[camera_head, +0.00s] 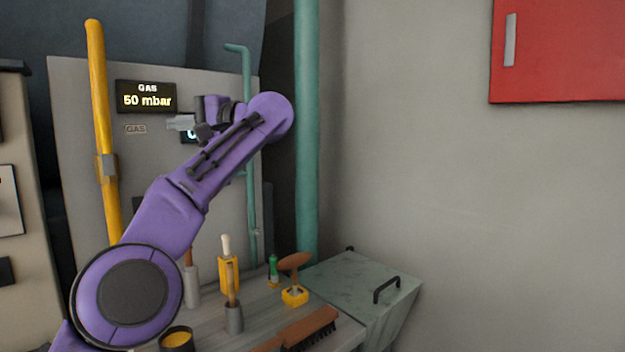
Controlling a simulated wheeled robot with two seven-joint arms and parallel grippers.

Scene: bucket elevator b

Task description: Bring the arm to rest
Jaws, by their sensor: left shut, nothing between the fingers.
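My left arm (170,218) is purple and rises from the lower left, bent at the wrist near the middle of the view. My left gripper (182,123) is grey and points left, in front of the grey gas panel (75,180). It is shut and empty. My right gripper is not in view.
A yellow pipe (100,100) and a green pipe (247,90) run up the panel. Below, a bench (262,312) holds a brush (309,329), a yellow-based tool (294,294) and several handled tools. A grey-green lidded box (350,285) stands to the right.

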